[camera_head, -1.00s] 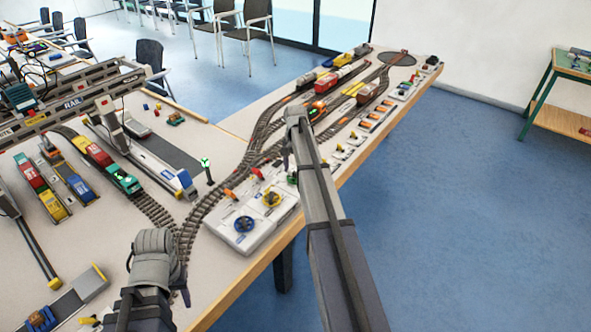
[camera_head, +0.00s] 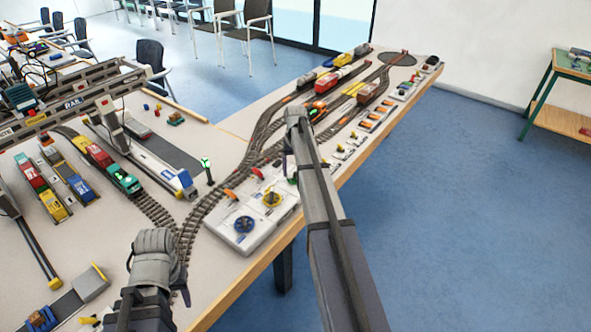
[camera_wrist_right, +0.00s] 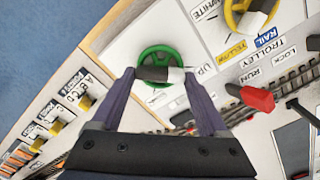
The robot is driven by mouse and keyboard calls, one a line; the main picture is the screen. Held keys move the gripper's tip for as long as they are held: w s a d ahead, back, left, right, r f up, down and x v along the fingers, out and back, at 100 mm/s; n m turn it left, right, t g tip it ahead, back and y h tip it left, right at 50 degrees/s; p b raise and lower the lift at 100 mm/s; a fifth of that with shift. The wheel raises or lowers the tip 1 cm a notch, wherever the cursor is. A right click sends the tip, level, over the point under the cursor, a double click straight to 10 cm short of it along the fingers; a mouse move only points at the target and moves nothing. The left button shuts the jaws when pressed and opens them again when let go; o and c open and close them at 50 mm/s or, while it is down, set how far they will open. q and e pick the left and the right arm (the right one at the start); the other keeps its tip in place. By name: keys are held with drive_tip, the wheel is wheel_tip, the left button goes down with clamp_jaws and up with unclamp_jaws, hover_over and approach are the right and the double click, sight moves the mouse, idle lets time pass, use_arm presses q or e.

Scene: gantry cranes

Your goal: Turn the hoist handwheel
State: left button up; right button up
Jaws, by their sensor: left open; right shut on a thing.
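A green handwheel (camera_wrist_right: 146,54) sits on a white control panel (camera_wrist_right: 122,38) in the right wrist view. My right gripper (camera_wrist_right: 160,75) is shut on the wheel's grey and white crank knob, with a finger on each side. In the head view my right arm covers most of the green wheel, and its gripper (camera_head: 291,172) points down at the panel's far end. A yellow handwheel (camera_head: 271,199) and a blue handwheel (camera_head: 244,224) stand on the same panel. My left gripper (camera_head: 179,288) is open and empty over the table, left of the panel.
Curved track (camera_head: 192,222) runs beside the panel. A red lever (camera_wrist_right: 257,98) stands near the green wheel. Model gantry cranes (camera_head: 75,104) and wagons (camera_head: 98,155) fill the left table.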

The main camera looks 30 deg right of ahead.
sight(295, 172)
drive_tip(key=shift+n, duration=0.4)
drive_tip(key=o, duration=1.2)
drive_tip(key=shift+o, duration=0.2)
use_arm(q)
drive_tip(key=shift+r, duration=0.15)
use_arm(e)
drive_tip(key=shift+r, duration=0.15)
wheel_tip(295, 172, up, 8)
drive_tip(key=p, duration=0.8)
drive_tip(key=shift+f, duration=0.2)
use_arm(q)
wheel_tip(295, 172, up, 8)
drive_tip(key=shift+f, duration=0.25)
